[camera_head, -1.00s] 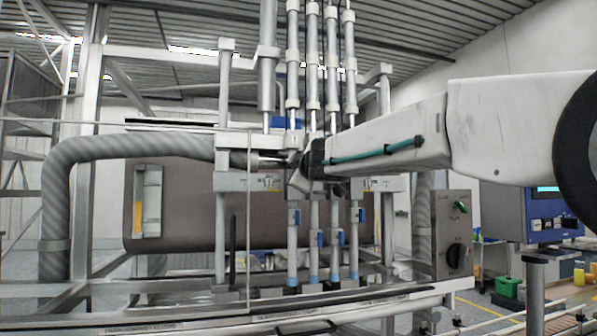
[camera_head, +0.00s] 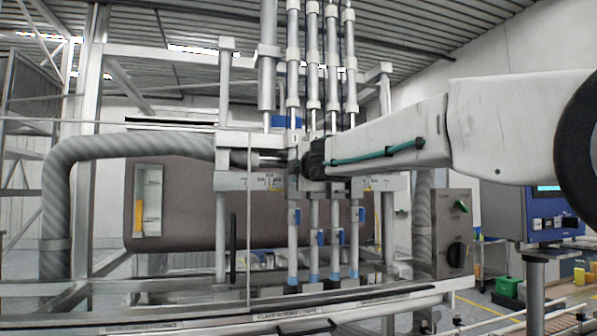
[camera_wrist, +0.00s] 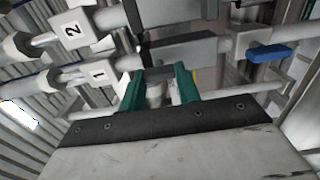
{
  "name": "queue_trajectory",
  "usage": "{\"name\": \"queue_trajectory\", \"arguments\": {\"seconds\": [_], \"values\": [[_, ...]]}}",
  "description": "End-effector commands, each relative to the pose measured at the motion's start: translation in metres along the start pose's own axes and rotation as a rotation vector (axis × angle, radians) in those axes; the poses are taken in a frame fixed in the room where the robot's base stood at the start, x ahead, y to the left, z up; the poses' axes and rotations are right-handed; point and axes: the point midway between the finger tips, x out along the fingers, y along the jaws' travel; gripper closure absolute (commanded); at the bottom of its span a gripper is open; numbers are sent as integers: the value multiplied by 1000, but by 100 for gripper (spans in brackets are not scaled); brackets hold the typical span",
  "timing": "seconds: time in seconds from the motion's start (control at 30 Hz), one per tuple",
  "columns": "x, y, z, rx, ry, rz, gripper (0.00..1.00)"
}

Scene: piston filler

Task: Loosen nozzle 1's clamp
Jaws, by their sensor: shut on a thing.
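Nozzle 1 shows in the wrist view with a white block marked "1" (camera_wrist: 98,74) on its pipe. My gripper (camera_wrist: 160,84) has green fingers, one on each side of a small pale part at nozzle 1's clamp (camera_wrist: 155,92). It is shut on that part, whose outline is mostly hidden between the fingers. In the head view my gripper (camera_head: 304,160) is at the upper part of the nozzle row, beside the label "1" (camera_head: 294,138). Its fingertips are hard to make out there.
The block marked "2" (camera_wrist: 73,29) is close beside nozzle 1. A thick grey hose (camera_head: 130,150) runs at left. A control box (camera_head: 455,232) stands at right.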

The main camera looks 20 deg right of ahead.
Motion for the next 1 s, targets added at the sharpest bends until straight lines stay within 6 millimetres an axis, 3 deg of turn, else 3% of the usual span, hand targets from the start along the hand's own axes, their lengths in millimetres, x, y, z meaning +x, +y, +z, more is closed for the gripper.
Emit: {"name": "queue_trajectory", "arguments": {"seconds": [0.27,0.3,0.37,0.4,0.73,1.0], "values": [[0,-1,0,-2,0,-2,90],[0,-1,0,-2,0,-2,65],[0,-1,0,-2,0,-2,48],[0,-1,0,-2,0,-2,45],[-5,0,0,-1,0,0,45],[-48,1,0,-1,1,1,45]]}}
